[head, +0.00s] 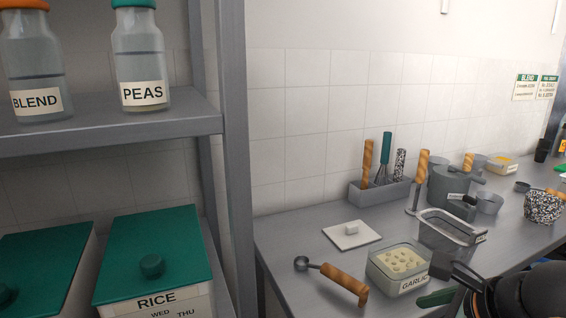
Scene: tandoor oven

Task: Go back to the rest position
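The dark end of my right arm, with my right gripper (474,284), shows at the lower right edge, over the front of the grey counter (300,245). My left gripper is not in view.
A garlic container (400,262), an orange-handled scoop (340,280), a white lid (351,235) and a metal bin (448,238) crowd the counter near my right arm. A utensil holder (380,193) stands behind. A shelf post (236,150) rises at left, beside jars and green-lidded bins.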

